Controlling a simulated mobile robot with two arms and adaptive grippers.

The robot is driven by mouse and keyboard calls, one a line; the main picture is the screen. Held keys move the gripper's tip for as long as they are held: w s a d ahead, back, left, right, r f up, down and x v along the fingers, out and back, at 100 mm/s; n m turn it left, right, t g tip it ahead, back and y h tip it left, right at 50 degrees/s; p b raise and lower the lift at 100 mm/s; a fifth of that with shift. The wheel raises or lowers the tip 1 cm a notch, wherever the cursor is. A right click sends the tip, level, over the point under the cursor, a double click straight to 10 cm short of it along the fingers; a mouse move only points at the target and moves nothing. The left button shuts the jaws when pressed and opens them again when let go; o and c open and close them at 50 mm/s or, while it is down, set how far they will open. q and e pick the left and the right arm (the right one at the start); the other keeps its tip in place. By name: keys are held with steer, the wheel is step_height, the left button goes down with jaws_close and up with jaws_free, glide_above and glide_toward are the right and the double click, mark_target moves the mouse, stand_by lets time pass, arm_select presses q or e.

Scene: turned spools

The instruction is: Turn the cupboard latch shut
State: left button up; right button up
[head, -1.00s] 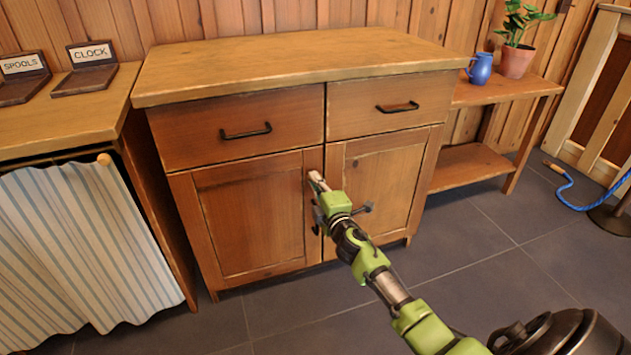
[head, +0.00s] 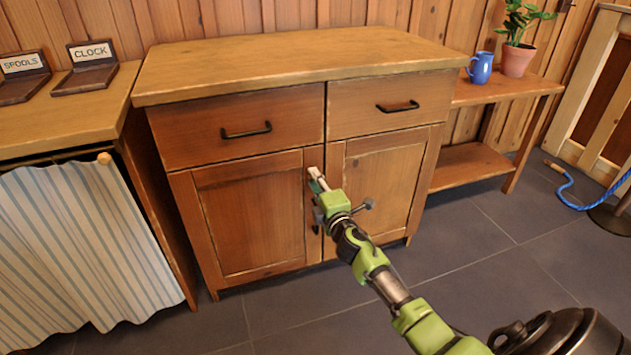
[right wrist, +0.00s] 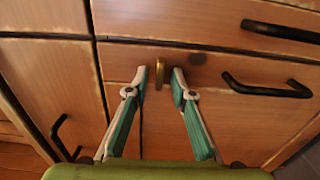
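The cupboard (head: 250,218) has two wooden doors below two drawers. A small brass latch (right wrist: 159,74) shows in the right wrist view as a narrow upright piece. In the head view my right gripper (head: 317,180) is at the upper meeting edge of the doors and hides the latch. My left gripper is not in view.
Black bar handles (head: 246,132) stick out from the drawers, and a door handle (right wrist: 265,86) is close to my right fingers. A side shelf (head: 512,88) holds a blue jug and a potted plant. A curtained counter (head: 75,118) stands left. The floor in front is clear.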

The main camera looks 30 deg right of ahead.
steer(key=v, duration=1.2)
stand_by(0.4)
